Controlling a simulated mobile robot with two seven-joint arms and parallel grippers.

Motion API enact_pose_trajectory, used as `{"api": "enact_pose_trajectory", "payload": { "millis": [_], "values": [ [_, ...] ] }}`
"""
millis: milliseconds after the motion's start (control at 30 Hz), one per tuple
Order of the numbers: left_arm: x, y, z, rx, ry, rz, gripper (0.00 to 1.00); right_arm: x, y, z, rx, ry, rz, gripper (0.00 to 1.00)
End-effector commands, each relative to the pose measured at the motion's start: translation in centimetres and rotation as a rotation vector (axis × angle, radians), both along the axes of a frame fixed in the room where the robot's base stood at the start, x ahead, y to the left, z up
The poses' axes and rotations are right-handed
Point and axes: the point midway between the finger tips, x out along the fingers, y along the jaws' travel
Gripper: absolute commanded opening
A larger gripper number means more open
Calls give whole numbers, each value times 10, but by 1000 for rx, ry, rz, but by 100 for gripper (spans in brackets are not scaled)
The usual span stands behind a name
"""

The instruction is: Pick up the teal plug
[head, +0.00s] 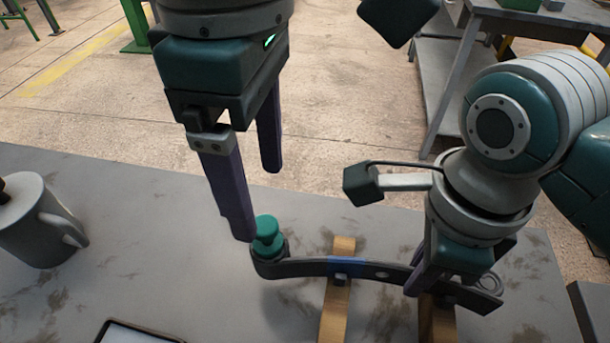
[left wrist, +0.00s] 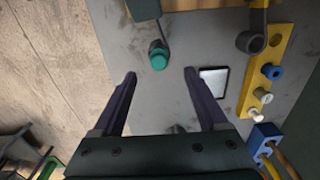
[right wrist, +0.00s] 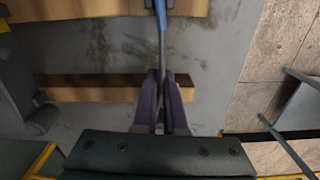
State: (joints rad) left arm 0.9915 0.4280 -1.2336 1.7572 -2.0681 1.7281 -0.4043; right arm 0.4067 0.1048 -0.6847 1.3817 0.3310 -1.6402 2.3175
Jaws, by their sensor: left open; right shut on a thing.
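The teal plug (head: 267,229) sits upright in the eye at the left end of a dark leaf spring (head: 300,267). It also shows in the left wrist view (left wrist: 158,59), just beyond the fingertips. My left gripper (head: 256,203) is open and empty above the plug, with one finger close beside it in the head view; I cannot tell whether they touch. Its two fingers (left wrist: 160,73) are spread wide in the left wrist view. My right gripper (head: 425,287) is shut on the spring near its right end. The right wrist view shows the spring (right wrist: 162,45) edge-on between the fingers.
The spring, with a blue band (head: 346,267), lies across two wooden bars (head: 336,310). A grey mug (head: 40,225) and a tablet (head: 135,332) are on the grey table. A yellow rack (left wrist: 262,75) with coloured plugs shows in the left wrist view.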

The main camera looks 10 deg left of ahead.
Motion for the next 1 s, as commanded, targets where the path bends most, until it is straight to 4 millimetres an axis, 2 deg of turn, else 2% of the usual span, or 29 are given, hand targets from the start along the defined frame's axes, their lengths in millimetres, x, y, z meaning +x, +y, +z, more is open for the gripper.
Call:
{"api": "enact_pose_trajectory", "payload": {
  "millis": [100, 267, 600, 867, 1000],
  "values": [
    [-1, 0, -19, 0, 3, 1, 76, 0, 0, 0, 1, 0, 0, 0],
    [0, 0, -32, 0, 0, 0, 76, 0, 0, 0, 1, 0, 0, 0],
    [1, 2, -78, 0, 1, 1, 76, 0, 0, 0, 1, 0, 0, 0],
    [2, 2, -82, 0, -2, -1, 76, 0, 0, 0, 1, 0, 0, 0],
    [2, 2, -82, 0, -2, -1, 61, 0, 0, 0, 1, 0, 1, 0]
  ]
}}
